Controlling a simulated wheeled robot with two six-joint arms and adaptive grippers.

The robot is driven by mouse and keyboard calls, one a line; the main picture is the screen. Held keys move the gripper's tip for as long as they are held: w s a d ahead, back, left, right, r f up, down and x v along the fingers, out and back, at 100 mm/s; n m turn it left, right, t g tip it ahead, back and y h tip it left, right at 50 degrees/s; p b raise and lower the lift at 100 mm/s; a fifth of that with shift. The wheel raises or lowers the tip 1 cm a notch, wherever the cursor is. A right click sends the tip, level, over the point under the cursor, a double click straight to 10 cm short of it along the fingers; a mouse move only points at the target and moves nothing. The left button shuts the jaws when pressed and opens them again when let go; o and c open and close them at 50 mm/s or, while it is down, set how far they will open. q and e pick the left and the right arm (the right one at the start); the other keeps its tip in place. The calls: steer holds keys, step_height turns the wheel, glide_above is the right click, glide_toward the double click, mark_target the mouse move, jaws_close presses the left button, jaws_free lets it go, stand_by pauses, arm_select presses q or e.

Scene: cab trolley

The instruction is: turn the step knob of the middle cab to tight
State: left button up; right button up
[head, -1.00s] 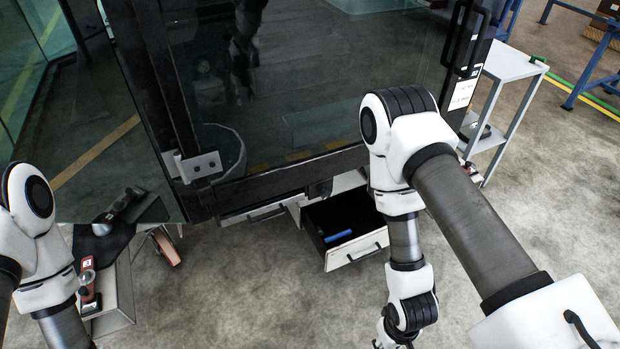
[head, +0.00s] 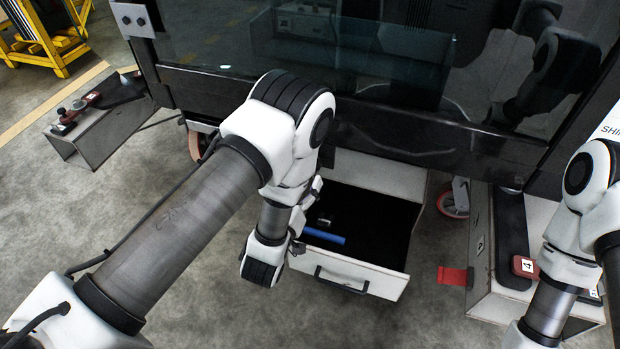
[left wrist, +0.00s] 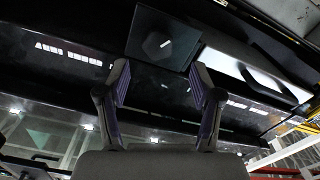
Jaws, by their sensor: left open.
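A dark glazed cab (head: 420,140) fills the upper middle of the head view. A grey step (head: 90,140) at its left carries a dark and red knob-like part (head: 80,105), small and hard to read. At the right a pale step (head: 482,265) carries a dark strip and a red part labelled 4 (head: 523,266). I cannot tell which is the step knob of the middle cab, or how it is set. My left gripper (left wrist: 162,78) is open and empty under dark panels in the left wrist view. My right gripper is out of frame.
An open white drawer (head: 345,275) with a blue object (head: 325,236) inside juts out under the cab, just beside my left wrist. A red flap (head: 455,275) and an orange-rimmed wheel (head: 452,200) are at its right. Floor in front is clear.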

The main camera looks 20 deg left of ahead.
arm_select(q)
steer(key=w+b, duration=0.1)
steer(key=w, duration=0.5)
steer(key=shift+w+d, duration=0.25)
steer(key=shift+d, duration=0.05)
steer(key=c, duration=1.2)
steer(key=shift+o, duration=0.2)
steer(key=shift+r+m, duration=0.1)
steer(key=shift+m, duration=0.2)
steer(key=m, duration=2.8)
steer(key=shift+d+f, duration=0.1)
steer(key=shift+f, duration=0.2)
steer(key=shift+m, duration=0.3)
